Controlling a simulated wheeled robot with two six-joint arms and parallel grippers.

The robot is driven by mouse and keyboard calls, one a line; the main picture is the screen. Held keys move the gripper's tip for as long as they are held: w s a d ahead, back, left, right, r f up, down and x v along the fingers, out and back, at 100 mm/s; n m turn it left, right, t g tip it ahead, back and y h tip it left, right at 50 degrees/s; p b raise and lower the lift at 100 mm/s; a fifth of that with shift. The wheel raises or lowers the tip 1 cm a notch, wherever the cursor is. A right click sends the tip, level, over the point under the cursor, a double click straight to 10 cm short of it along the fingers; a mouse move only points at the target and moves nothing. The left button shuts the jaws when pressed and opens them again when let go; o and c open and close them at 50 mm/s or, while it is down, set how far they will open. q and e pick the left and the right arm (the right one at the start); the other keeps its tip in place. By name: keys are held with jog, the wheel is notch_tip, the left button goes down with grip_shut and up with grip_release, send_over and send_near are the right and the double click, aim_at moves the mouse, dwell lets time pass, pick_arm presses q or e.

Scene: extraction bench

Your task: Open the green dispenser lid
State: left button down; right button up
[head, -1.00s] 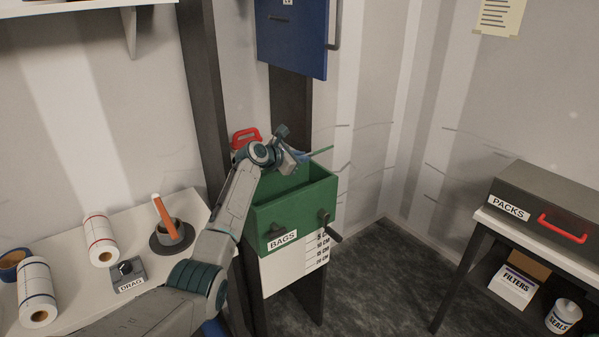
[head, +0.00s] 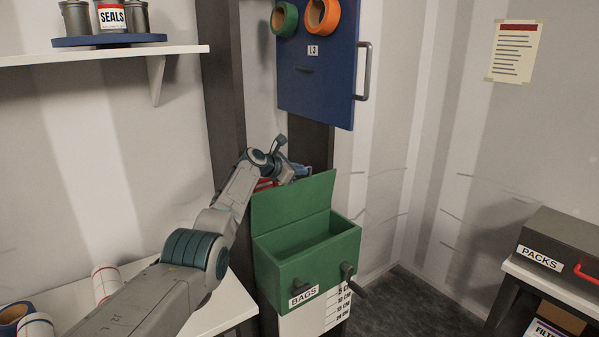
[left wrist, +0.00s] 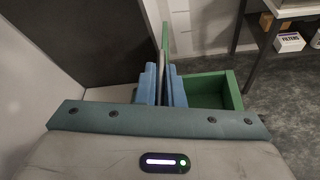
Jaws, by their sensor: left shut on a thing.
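The green dispenser (head: 322,262) labelled BAGS stands in the middle of the head view, and its box is open at the top. Its green lid (head: 293,210) stands up at the back of the box, with its broad face showing. The fingertips are partly hidden behind the lid in the head view. My right gripper is not in view.
A blue panel (head: 318,70) with a grey handle hangs above the dispenser. A dark post (head: 222,90) stands to the left. A grey PACKS box (head: 560,243) sits on a table at right. A crank (head: 352,278) projects from the dispenser's front.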

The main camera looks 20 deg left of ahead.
pick_arm(q)
jog(key=shift+w+a+f, duration=0.1)
jog(key=shift+w+a, duration=0.1)
jog(key=shift+a, duration=0.2)
jog(key=c, duration=1.5)
grip_release()
jog(key=shift+w, duration=0.1)
jog(key=shift+c, duration=0.2)
notch_tip(320, 180, up, 3)
jog(key=shift+r+b, duration=0.1)
jog(key=shift+b, duration=1.1)
jog(key=shift+s+d, duration=0.15)
jog(key=shift+s, duration=0.2)
jog(key=s+d+r+b, duration=0.1)
jog(key=s+d+b, duration=0.1)
jog(key=s, duration=0.5)
jog(key=s+d+b, duration=0.2)
jog(key=s+b, duration=0.1)
jog(key=s, duration=0.4)
jog(key=shift+s+r, duration=0.35)
jog(key=shift+s, duration=0.05)
